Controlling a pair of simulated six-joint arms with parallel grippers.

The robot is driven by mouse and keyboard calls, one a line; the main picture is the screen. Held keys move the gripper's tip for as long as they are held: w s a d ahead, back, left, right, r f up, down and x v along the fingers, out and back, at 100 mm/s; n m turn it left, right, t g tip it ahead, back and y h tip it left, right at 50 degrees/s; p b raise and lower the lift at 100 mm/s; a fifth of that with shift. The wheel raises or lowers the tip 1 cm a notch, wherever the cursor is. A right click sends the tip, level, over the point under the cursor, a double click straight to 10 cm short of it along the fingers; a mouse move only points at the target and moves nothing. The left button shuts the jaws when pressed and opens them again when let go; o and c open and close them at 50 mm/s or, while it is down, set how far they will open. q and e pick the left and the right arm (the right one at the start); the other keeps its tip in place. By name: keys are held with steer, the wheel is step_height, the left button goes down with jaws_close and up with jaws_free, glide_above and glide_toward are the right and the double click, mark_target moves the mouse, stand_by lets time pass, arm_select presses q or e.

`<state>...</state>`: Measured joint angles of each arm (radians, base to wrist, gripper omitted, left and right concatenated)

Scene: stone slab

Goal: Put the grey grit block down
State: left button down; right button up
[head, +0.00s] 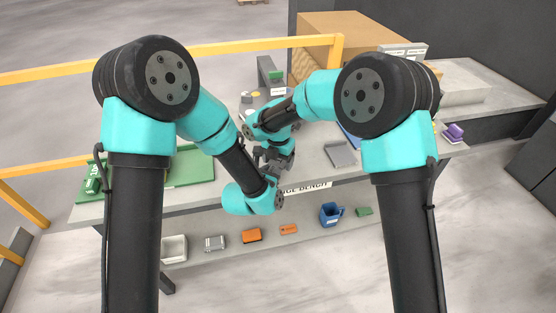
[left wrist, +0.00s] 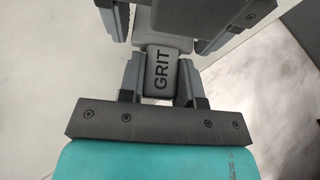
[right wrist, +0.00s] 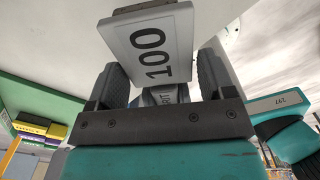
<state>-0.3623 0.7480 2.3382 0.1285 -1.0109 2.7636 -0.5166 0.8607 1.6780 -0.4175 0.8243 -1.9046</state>
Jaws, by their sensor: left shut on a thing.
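The grey grit block, marked GRIT, sits between the fingers of my left gripper (left wrist: 160,85) in the left wrist view, with the block's face (left wrist: 160,72) towards the camera. My left gripper is shut on it. The fingers of my right gripper (right wrist: 160,80) stand apart on either side of the block in the right wrist view, with gaps beside it, so it looks open. A pale face marked 100 (right wrist: 150,42) shows there. In the head view the two grippers meet above the bench, and the block is mostly hidden between them.
A green tray (head: 205,168) lies at the bench's left. A grey tray (head: 340,155) lies right of the grippers. A cardboard box (head: 320,45) stands behind. The lower shelf holds a white bin (head: 174,248), an orange box (head: 251,235) and a blue mug (head: 330,213).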

steer(key=c, duration=0.6)
arm_select(q)
steer(key=c, duration=0.7)
jaws_free()
steer(key=shift+c, duration=0.2)
arm_select(e)
steer(key=shift+c, duration=0.7)
arm_select(q)
steer(key=v, duration=0.7)
steer(key=shift+s, duration=0.2)
steer(key=shift+a+r, duration=0.1)
